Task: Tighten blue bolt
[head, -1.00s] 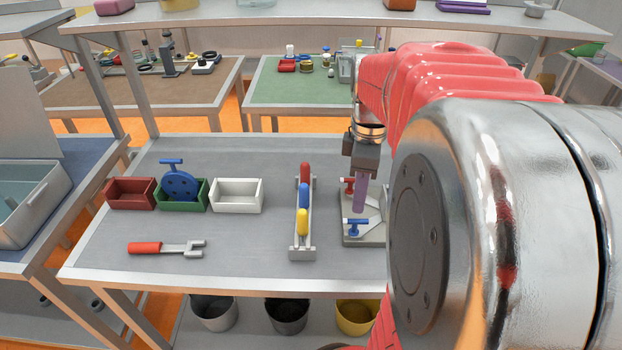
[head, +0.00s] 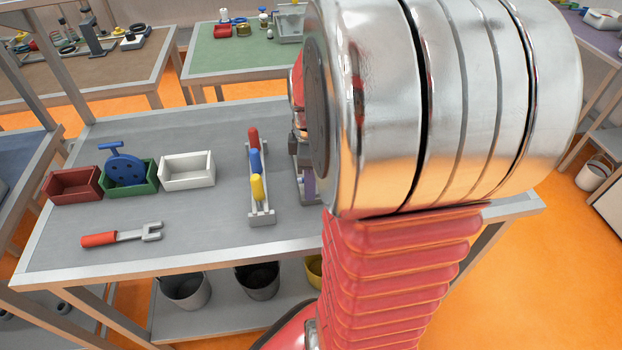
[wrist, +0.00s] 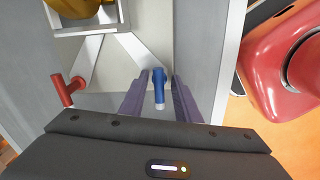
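The blue bolt (wrist: 158,88) shows in the wrist view on the light grey fixture plate (wrist: 130,60), with its bar pointing toward my gripper. My gripper (wrist: 161,76) has its two purple fingers apart, one on each side of the blue bolt's bar. A narrow gap shows beside the bar, so the fingers look open around it. The red bolt (wrist: 67,89) sits on the fixture to the left. In the head view my gripper (head: 308,187) shows only as a bit of purple finger, and my arm hides the blue bolt.
A rack with red, blue and yellow handles (head: 262,216) stands close left of the fixture. A red-handled fork tool (head: 120,236) lies on the bench (head: 205,222). Red (head: 73,188), green (head: 130,186) and white (head: 187,172) bins stand behind it; the green one holds a blue disc valve (head: 122,168).

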